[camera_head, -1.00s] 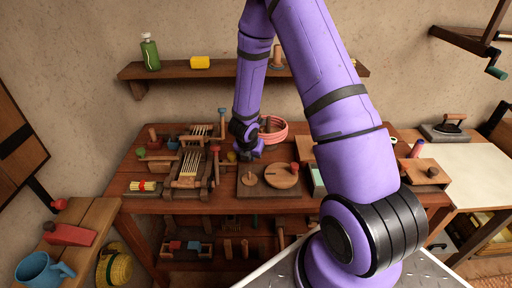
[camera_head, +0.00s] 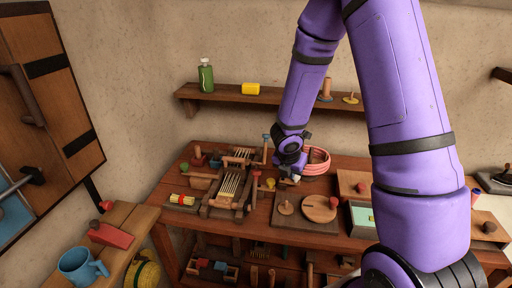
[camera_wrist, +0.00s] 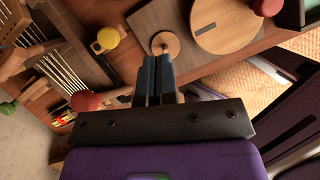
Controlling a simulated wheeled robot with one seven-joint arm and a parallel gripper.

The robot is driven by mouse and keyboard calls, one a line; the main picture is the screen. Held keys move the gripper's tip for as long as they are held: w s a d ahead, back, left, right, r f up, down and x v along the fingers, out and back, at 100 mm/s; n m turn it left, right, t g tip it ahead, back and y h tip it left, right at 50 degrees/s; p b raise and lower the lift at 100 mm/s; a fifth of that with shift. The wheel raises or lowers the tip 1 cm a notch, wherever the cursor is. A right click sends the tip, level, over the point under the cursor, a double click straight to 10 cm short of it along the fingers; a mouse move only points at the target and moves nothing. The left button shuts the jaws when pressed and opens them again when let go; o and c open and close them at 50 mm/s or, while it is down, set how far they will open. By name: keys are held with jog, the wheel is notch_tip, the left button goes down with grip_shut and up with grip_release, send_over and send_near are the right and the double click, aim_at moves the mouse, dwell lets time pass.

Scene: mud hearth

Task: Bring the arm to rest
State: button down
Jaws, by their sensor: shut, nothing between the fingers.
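My purple arm reaches over the wooden workbench (camera_head: 334,232) in the head view. Beyond the fingertips is a small round wooden piece with a peg (camera_wrist: 165,44), on a dark board (camera_wrist: 150,14) that also carries a larger round wooden disc (camera_wrist: 226,20). Whether the fingers touch anything is not clear.
At lower left a side bench (camera_head: 146,218) carries a blue mug (camera_head: 82,266) and a red-topped block (camera_head: 110,235). A wooden cabinet (camera_head: 40,90) stands at left. Clear air lies above the bench.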

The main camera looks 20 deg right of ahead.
jog(key=s+r+m+t+h, duration=0.1)
jog(key=s+r+m, duration=0.3)
jog(key=r+m, duration=0.5)
jog(key=s+r+m, duration=0.3)
jog(key=r+m, duration=0.1)
jog(key=r, duration=0.8)
jog(key=s+a+r+m+y, duration=0.1)
jog(key=s+a+r+m, duration=0.1)
jog(key=s+r+m, duration=0.2)
jog(key=s+a+r+m+t+y, duration=0.1)
jog(key=s+a+r+m+y, duration=0.1)
jog(key=s, duration=0.6)
jog(key=s+a+r+m+y, duration=0.1)
jog(key=s+a+r+m, duration=0.2)
jog(key=s+r+m, duration=0.2)
jog(key=shift+s+a+r+m+t+y, duration=0.25)
jog(key=shift+s+r+m+t+y, duration=0.05)
jog(key=shift+s+m, duration=0.3)
jog(key=shift+d, duration=0.1)
